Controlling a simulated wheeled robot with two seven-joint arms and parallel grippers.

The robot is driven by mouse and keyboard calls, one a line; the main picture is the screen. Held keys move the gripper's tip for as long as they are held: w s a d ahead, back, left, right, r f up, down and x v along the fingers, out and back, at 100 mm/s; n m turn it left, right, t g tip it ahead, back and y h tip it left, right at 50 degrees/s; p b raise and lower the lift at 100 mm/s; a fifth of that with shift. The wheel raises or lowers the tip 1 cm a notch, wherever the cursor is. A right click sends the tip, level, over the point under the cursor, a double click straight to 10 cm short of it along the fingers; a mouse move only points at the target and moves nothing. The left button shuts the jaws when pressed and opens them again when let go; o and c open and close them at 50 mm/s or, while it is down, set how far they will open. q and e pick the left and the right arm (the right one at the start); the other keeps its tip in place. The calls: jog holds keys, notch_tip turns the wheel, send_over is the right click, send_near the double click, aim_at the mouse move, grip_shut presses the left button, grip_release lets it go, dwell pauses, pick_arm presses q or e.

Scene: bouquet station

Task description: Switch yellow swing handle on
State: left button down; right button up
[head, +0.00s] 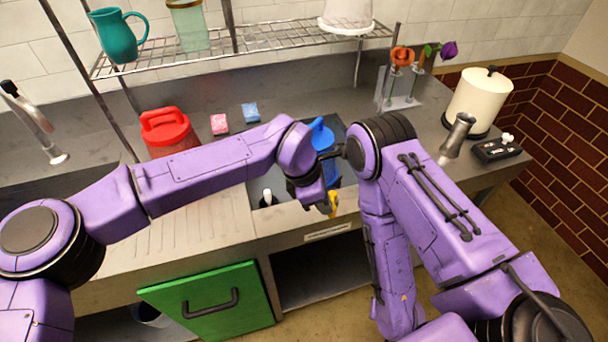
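A small yellow piece (334,203), which looks like the yellow swing handle, shows at the front edge of the counter, just above a small label plate. My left gripper (326,207) points down right beside it, at its left. The gripper partly covers the handle, so I cannot tell whether they touch or how the handle is turned. The fingers are small and dark here, and their opening does not show. My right arm rises at the right and folds down in front of the counter; its gripper is not in view.
A blue watering can (320,135) stands in the recess behind my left wrist. A red canister (168,130), pink sponge (219,124) and blue sponge (251,113) sit behind my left arm. A cream urn (479,100) and black box (497,149) stand right. A green door (207,303) hangs below.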

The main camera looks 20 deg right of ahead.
pick_arm(q)
jog(key=shift+s+d+p, duration=0.25)
jog(key=shift+s+p, duration=0.05)
pick_arm(e)
jog(key=shift+w+a+r, duration=0.1)
jog(key=shift+r, duration=0.2)
dwell(1.0)
pick_arm(q)
jog(key=w+a+r, duration=0.2)
jog(key=a+r, duration=0.5)
jog(key=r, duration=0.2)
jog(key=shift+a+r+b, duration=0.2)
jog(key=shift+a+b, duration=0.1)
jog(key=shift+b, duration=0.15)
pick_arm(e)
jog(key=shift+w+a+f, duration=0.2)
jog(key=shift+w+f, duration=0.2)
jog(key=shift+f, duration=0.05)
pick_arm(q)
jog(key=shift+d, duration=0.1)
